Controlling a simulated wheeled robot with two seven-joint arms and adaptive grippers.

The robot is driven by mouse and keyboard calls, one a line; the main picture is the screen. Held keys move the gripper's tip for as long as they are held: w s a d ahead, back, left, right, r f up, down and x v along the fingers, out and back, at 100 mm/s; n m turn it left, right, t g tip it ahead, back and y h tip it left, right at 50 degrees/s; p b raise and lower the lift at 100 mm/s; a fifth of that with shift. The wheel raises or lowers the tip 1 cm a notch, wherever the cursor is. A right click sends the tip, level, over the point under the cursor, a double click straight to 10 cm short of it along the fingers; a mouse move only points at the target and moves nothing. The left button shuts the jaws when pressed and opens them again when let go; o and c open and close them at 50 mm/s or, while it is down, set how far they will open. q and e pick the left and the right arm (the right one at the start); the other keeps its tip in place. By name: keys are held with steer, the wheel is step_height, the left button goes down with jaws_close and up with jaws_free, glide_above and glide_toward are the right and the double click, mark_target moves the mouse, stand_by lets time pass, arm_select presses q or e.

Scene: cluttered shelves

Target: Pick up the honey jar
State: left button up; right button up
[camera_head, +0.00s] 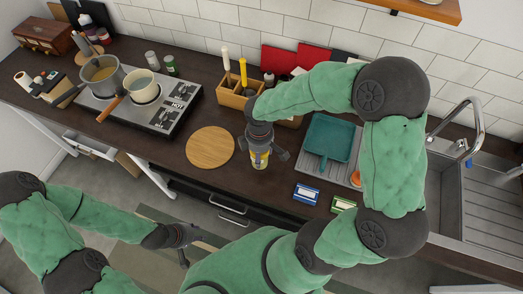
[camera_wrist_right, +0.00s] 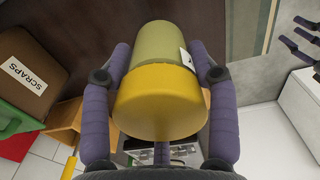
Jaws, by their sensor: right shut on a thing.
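The honey jar (camera_wrist_right: 165,90) has a yellow lid and a dull yellow-green body with a small white label patch; it fills the middle of the right wrist view. In the head view the jar (camera_head: 259,161) shows only in part below my right gripper (camera_head: 260,152), at the counter's front half. My right gripper (camera_wrist_right: 160,95) is shut on the jar, with one finger along each side. I cannot tell whether its base touches the counter. My left gripper (camera_head: 187,244) is empty, fingers apart, low in front of the counter.
A round wooden board (camera_head: 210,147) lies just left of the jar. A wooden utensil caddy (camera_head: 235,98) stands behind it. The stove (camera_head: 140,105) with pots is farther left.

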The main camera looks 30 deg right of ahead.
steer(key=shift+s+a+r, duration=0.85)
steer(key=shift+a+r, duration=0.15)
steer(key=shift+r, duration=0.15)
steer(key=s+a+r+p, duration=0.1)
steer(key=s+a+r, duration=0.2)
steer(key=s+a, duration=0.2)
steer(key=shift+a+r, duration=0.15)
steer(key=shift+a, duration=0.1)
steer(key=shift+a, duration=0.1)
